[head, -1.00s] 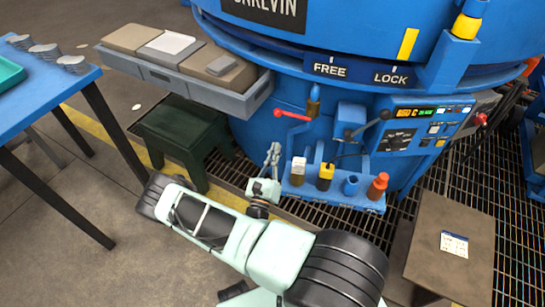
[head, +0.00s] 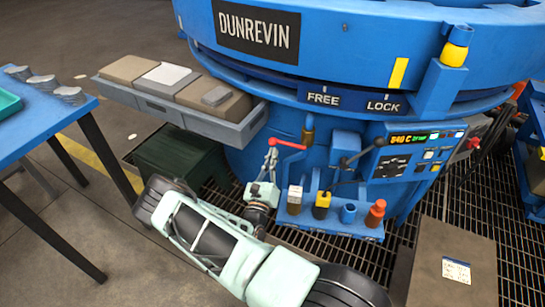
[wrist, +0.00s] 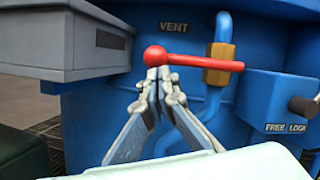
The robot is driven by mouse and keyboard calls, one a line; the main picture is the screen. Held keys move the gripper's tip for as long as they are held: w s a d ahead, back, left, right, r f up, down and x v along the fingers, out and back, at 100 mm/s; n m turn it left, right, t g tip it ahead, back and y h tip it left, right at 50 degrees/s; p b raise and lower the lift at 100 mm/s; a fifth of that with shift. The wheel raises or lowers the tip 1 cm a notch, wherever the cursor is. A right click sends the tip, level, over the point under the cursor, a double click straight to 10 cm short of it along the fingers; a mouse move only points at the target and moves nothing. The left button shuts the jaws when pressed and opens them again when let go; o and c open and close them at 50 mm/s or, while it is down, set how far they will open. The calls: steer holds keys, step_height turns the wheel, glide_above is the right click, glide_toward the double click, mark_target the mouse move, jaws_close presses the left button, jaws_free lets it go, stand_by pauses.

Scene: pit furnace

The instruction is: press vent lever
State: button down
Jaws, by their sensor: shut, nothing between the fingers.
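The vent lever is a red bar with a round red knob at its left end. In the head view the vent lever (head: 290,144) sticks out to the left from a brass valve on the blue furnace. In the wrist view the lever (wrist: 200,61) lies nearly level under the VENT label (wrist: 173,27). My gripper (head: 270,155) is shut and empty, fingers pointing up at the knob end.
A grey tray (head: 180,108) with boxes juts out to the left of the lever. A blue shelf (head: 325,226) with several small items sits below right. A black-handled lever (head: 365,150) and a control panel (head: 410,150) are farther right.

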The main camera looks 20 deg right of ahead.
steer(key=shift+a+r+m, duration=0.1)
steer(key=shift+r+m, duration=0.15)
steer(key=shift+m, duration=0.25)
